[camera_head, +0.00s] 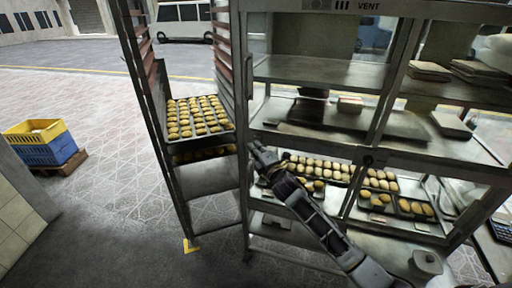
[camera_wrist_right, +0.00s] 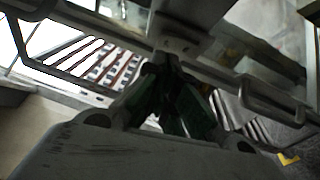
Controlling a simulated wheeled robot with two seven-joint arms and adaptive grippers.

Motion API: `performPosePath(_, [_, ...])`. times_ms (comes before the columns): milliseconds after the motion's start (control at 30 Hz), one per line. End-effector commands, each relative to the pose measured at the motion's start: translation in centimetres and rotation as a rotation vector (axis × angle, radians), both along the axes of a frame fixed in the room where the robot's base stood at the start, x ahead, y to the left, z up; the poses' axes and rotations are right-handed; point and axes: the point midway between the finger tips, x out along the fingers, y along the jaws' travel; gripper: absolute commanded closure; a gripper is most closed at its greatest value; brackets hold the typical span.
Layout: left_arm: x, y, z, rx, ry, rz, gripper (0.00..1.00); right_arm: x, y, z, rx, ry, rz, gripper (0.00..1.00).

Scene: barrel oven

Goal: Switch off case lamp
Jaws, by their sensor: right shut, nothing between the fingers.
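The case (camera_head: 320,72) is a metal-framed display unit with glass and several shelves, filling the right half of the head view. I cannot make out its lamp or a lamp switch. My right gripper (camera_head: 257,149) is shut and empty, at the case's left front post, about level with the middle shelf. In the right wrist view its dark green fingers (camera_wrist_right: 162,78) come together close to a grey metal bar with a bracket (camera_wrist_right: 178,45). I cannot tell whether they touch it. My left gripper is out of view.
A tall rack (camera_head: 154,100) with a tray of buns (camera_head: 201,118) stands left of the case. Bread trays (camera_head: 380,200) lie on the case's lower shelf, near my right forearm. Yellow and blue crates (camera_head: 45,146) sit far left. The paved floor between is clear.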

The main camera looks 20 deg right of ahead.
Motion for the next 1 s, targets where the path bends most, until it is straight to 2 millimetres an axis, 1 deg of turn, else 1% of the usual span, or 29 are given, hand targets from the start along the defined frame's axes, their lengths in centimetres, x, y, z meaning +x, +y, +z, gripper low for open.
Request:
performPosePath(233, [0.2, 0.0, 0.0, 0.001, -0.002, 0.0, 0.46, 0.8, -0.6, 0.1, -0.001, -0.001, 0.0, 1.0])
performPosePath(667, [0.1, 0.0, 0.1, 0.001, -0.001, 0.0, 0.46, 0.8, -0.6, 0.2, 0.001, 0.001, 0.0, 1.0])
performPosePath(867, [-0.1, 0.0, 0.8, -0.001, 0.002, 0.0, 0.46, 1.0, -0.7, 0.4, 0.01, 0.015, 0.0, 1.0])
performPosePath(1000, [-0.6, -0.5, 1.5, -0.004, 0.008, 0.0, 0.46, 1.2, -0.8, 0.5, 0.021, 0.031, 0.001, 1.0])
